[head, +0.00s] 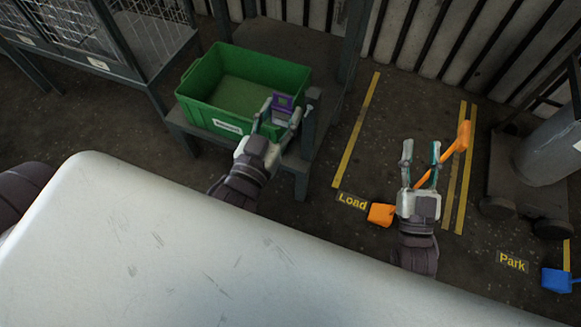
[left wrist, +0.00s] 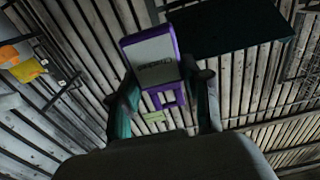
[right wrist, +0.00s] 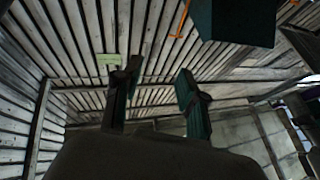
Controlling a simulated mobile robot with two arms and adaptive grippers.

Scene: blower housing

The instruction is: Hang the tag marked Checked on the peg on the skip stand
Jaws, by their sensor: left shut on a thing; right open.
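A purple tag with a pale grey face (left wrist: 150,62) is held in my left gripper (head: 281,112). It also shows in the head view (head: 283,101). Dark lettering on its face is too small and turned to read surely. The gripper is shut on the tag's lower part, which has a square opening. The skip stand (head: 301,170) is a dark metal frame bearing a green bin. A grey upright with a wider top, apparently the peg (head: 312,95), stands at its right front corner, just right of the tag and apart from it. My right gripper (head: 421,152) is open and empty.
The green bin (head: 186,98) is empty and carries a white label. Orange objects (head: 381,214) lie near the Load marking (head: 352,201), close to my right gripper. A wheeled cart (head: 512,170) stands right. Wire cages (head: 155,40) stand back left. Floor between is clear.

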